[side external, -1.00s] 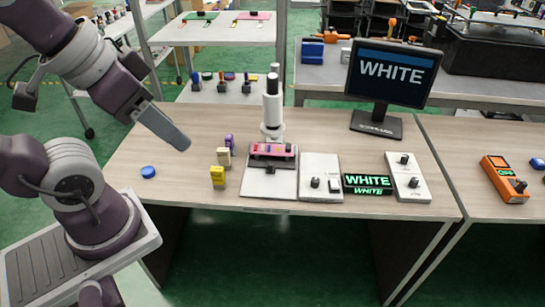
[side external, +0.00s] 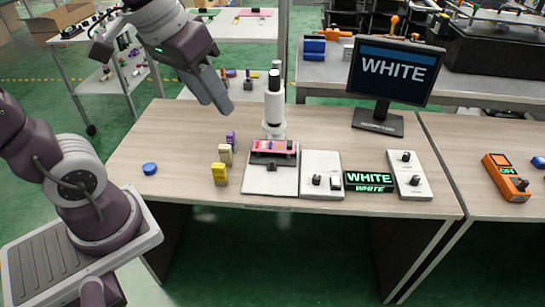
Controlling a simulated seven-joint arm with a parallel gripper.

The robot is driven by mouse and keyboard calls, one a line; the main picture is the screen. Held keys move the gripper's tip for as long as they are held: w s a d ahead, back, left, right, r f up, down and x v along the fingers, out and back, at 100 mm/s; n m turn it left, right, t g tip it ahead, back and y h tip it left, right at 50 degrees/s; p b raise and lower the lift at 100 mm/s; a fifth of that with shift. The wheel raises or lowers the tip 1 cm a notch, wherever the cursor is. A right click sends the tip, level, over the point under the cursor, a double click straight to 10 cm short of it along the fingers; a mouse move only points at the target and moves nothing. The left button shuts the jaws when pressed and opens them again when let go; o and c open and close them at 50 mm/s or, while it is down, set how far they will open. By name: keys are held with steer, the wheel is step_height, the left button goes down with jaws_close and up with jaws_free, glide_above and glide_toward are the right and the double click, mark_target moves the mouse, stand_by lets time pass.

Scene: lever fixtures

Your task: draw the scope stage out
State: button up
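The scope (side external: 274,108) stands upright on a pale base plate (side external: 258,187) on the table, a white tube with a dark top. Its stage (side external: 281,147), a dark piece with a pink-red slab on it, sits at the foot of the tube. A small dark knob (side external: 271,165) shows at the stage's front. My gripper (side external: 220,102) is in the air to the left of the scope, above the table's back part and apart from the stage. Its fingers overlap from this side, so their opening cannot be judged. Nothing shows held in it.
Yellow (side external: 219,174), beige (side external: 225,154) and purple (side external: 230,138) blocks stand just left of the base plate. A blue disc (side external: 150,168) lies further left. Right of the scope are a switch panel (side external: 321,162), a lit "WHITE" display (side external: 369,179), another panel (side external: 409,174) and a monitor (side external: 393,72).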

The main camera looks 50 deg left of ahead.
steer(key=w+a+f+n+g, duration=0.1)
steer(key=w+a+f, duration=0.15)
steer(key=w, duration=0.35)
steer(key=w+a+f+n+g, duration=0.1)
steer(key=w+f+n, duration=0.15)
steer(key=w, duration=0.35)
steer(key=n+g, duration=0.2)
steer(key=n, duration=0.2)
glide_above(272, 161)
steer(key=shift+m, duration=0.25)
step_height(272, 161, down, 24)
steer(key=shift+a+f, duration=0.1)
steer(key=shift+f, duration=0.1)
step_height(272, 161, down, 6)
steer(key=shift+r, duration=0.1)
steer(key=shift+f, duration=0.55)
jaws_close()
